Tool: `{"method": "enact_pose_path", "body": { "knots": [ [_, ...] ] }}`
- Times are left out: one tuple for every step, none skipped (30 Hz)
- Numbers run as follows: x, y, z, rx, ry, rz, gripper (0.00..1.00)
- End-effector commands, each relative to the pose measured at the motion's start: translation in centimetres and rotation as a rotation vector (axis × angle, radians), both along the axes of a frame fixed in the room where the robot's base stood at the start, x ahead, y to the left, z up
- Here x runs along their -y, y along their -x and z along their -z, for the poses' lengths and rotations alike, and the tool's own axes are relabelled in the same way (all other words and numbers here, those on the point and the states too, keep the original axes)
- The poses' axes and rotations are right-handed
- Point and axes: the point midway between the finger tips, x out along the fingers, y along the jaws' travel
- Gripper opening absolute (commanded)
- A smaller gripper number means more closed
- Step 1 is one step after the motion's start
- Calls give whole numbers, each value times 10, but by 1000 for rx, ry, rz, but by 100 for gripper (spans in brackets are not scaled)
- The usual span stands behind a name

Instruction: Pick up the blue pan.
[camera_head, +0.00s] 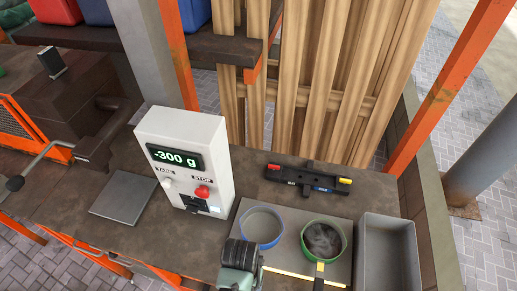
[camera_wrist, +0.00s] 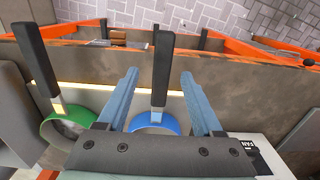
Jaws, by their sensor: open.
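The blue pan (camera_head: 262,226) sits on a grey plate (camera_head: 288,261) on the workbench, right of the white scale box. In the head view its handle is hidden behind my gripper (camera_head: 240,262), which is at the bottom of the picture. In the wrist view the blue pan (camera_wrist: 157,121) shows partly behind the gripper body, with its black handle (camera_wrist: 161,65) upright in the picture. My gripper (camera_wrist: 159,75) is open, with one blue-grey finger on each side of that handle. No contact shows; the height gap is hard to tell.
A green pan (camera_head: 323,239) sits close to the right, its black handle (camera_wrist: 38,62) left of my fingers in the wrist view. A grey bin (camera_head: 387,255) stands farther right. The scale box (camera_head: 185,160) reads -300 g. A black bracket (camera_head: 309,181) lies behind the pans.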

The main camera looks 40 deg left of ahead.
Motion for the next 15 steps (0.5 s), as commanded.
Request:
{"method": "enact_pose_path", "body": {
  "knots": [
    [0, 0, 3, 0, 0, 0, 68],
    [0, 0, 5, 0, 0, 0, 68],
    [0, 0, 6, 1, -1, 0, 68],
    [0, 0, 7, 1, -1, 0, 68],
    [0, 0, 8, 1, -1, 0, 68],
    [0, 1, 11, 0, 0, 0, 68],
    [0, 2, 14, -1, 1, 0, 68],
    [0, 3, 17, -1, 1, 0, 68],
    [0, 4, 22, -1, 1, 0, 68],
    [-1, 5, 26, -2, 1, 0, 68],
    [-1, 5, 29, -1, 1, 0, 68],
    [-1, 7, 34, -1, 1, 1, 68],
    [-1, 7, 39, -1, 1, 1, 68],
    [-1, 6, 43, 0, 0, 2, 68],
    [-1, 6, 48, 0, 0, 2, 68]
  ]
}}
